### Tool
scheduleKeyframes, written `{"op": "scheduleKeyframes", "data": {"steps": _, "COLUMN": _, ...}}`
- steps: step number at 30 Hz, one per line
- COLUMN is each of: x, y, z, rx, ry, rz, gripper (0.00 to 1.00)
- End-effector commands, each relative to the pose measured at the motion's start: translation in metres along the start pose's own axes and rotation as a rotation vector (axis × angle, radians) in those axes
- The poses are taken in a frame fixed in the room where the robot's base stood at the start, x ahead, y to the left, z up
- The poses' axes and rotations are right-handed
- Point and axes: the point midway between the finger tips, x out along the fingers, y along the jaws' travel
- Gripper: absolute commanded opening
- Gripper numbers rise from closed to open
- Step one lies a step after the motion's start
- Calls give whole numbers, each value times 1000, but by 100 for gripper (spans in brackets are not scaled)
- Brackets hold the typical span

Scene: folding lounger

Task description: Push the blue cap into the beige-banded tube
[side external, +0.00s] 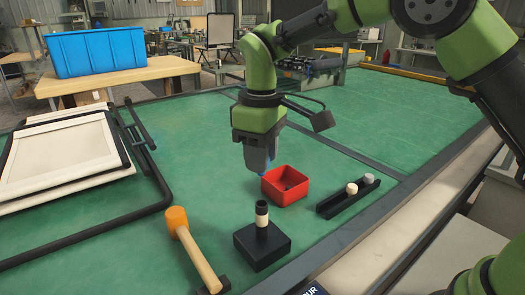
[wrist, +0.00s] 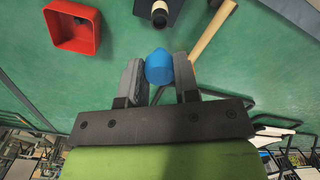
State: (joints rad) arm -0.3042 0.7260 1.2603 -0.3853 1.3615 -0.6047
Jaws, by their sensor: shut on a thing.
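My gripper (wrist: 160,75) is shut on the blue cap (wrist: 159,66), which sits between the two fingertips in the wrist view. In the side view my gripper (side external: 259,165) hangs above the green table, behind and left of the red bin; the cap is mostly hidden there. The beige-banded tube (side external: 262,214) stands upright in a black square block (side external: 262,243), its top black with a beige band below. The tube (wrist: 159,14) also shows at the top edge of the wrist view, apart from the cap.
A red bin (side external: 286,171) stands behind the tube block. A black tray (side external: 336,206) with a beige and a grey cap lies to the right. A mallet (side external: 196,252) with an orange head lies left of the block. Folded lounger frames (side external: 65,150) lie at left.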

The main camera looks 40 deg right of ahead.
Motion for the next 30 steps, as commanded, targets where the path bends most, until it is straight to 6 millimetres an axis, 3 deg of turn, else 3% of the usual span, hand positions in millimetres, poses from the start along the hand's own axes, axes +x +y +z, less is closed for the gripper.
{"op": "scheduleKeyframes", "data": {"steps": 15, "x": 46, "y": 0, "z": 0, "rx": 1, "ry": -2, "rz": 0, "gripper": 7}}
{"op": "scheduleKeyframes", "data": {"steps": 30, "x": 54, "y": 0, "z": 0, "rx": 1, "ry": 0, "rz": -1, "gripper": 7}}
